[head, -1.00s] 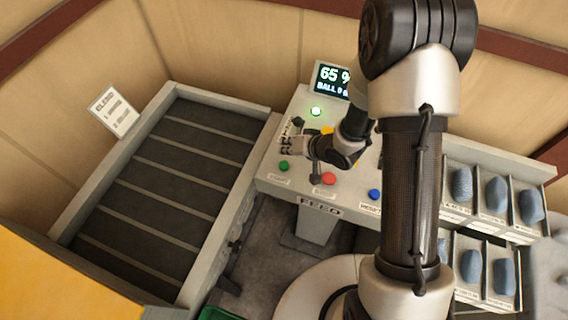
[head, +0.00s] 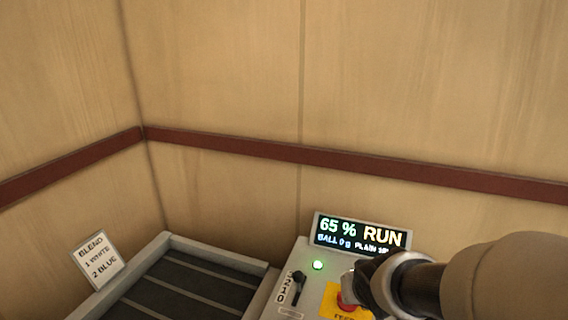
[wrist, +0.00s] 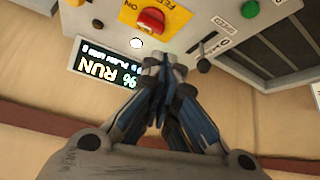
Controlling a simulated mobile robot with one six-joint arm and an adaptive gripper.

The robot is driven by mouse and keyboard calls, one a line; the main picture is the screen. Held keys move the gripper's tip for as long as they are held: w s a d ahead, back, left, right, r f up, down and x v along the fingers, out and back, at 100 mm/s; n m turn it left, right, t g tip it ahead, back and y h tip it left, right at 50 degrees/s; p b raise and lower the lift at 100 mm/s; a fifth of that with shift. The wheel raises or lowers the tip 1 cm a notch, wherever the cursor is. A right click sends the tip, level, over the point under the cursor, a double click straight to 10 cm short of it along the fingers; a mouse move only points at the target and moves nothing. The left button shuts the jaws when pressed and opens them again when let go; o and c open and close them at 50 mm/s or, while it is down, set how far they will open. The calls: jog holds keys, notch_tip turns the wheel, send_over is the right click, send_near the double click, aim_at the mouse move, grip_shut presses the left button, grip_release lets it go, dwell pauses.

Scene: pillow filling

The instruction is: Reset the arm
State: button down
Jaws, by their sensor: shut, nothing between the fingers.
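My gripper (wrist: 163,62) shows in the wrist view with its fingers closed together and nothing between them. It is in front of the control panel, and I see no contact with a control. In the head view my arm comes in from the right, and its dark wrist end covers part of the panel.
The display (head: 362,235) reads 65 % RUN. A green lamp (head: 317,265) is lit. A black lever (head: 298,285) stands beside a 2-1-0 scale. A red button (wrist: 150,21) sits on a yellow plate. A slatted bed (head: 190,290) and blend card (head: 97,260) are left.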

jog(key=s+a+g+b, duration=0.1)
jog(key=s+b, duration=0.6)
jog(key=s, duration=1.4)
jog(key=shift+s+f+g+y, duration=0.15)
jog(key=shift+f+g+y, duration=0.25)
jog(key=shift+g, duration=0.3)
